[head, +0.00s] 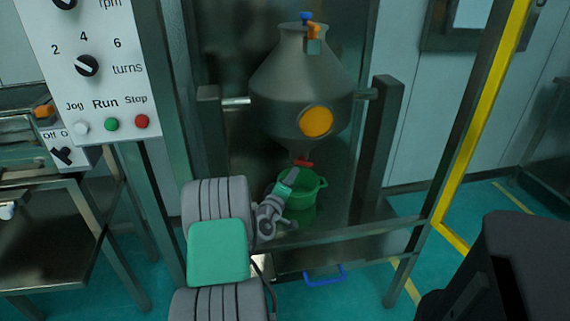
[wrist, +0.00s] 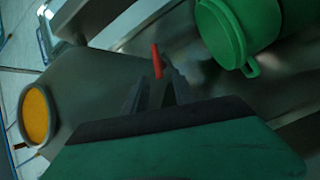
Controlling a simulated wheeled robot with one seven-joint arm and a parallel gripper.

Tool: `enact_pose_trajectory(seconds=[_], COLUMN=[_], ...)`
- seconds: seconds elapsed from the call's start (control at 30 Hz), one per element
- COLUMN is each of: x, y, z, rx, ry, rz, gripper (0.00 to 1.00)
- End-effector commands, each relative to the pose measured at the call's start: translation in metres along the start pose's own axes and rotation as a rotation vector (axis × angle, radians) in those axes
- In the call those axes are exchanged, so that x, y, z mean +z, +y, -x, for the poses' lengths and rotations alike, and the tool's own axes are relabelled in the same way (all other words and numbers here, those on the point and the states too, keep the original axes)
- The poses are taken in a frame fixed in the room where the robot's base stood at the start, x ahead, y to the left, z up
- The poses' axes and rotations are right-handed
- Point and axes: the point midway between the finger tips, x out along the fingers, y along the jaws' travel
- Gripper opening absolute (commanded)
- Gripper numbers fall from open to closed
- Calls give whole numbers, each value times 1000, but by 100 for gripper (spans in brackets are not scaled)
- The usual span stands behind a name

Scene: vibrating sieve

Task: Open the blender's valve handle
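The grey blender (head: 285,85) is a metal vessel with a cone-shaped bottom and an orange round plate (head: 316,122). Its red valve handle (head: 303,163) is at the bottom outlet, and it also shows in the wrist view (wrist: 157,61). My gripper (head: 290,176) is just below the handle in the head view. In the wrist view its two dark fingers (wrist: 156,82) stand apart, with the red handle at the gap between their tips. I cannot tell whether either finger touches it.
A green bucket (head: 318,184) stands under the outlet, close to my gripper, and shows at upper right in the wrist view (wrist: 222,35). Metal frame posts (head: 384,140) flank the blender. A control panel (head: 98,75) stands at left. A blue handle (head: 325,277) is below the shelf.

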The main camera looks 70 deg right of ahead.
Motion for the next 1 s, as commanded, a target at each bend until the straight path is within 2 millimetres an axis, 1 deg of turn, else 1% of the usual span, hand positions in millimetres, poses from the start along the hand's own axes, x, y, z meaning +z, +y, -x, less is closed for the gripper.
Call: enact_pose_trajectory(seconds=[0.07,0.3,0.4,0.5,0.73,1.0], x=[2,5,4,3,1,1], y=[1,1,1,1,1,1], z=[-10,-57,-70,-75,-76,-75], rx=[3,4,3,3,1,1], ry=[-4,-8,-7,-4,-1,-1], rz=[-2,-2,-1,0,0,0], gripper=[32,32,32,32,31,9])
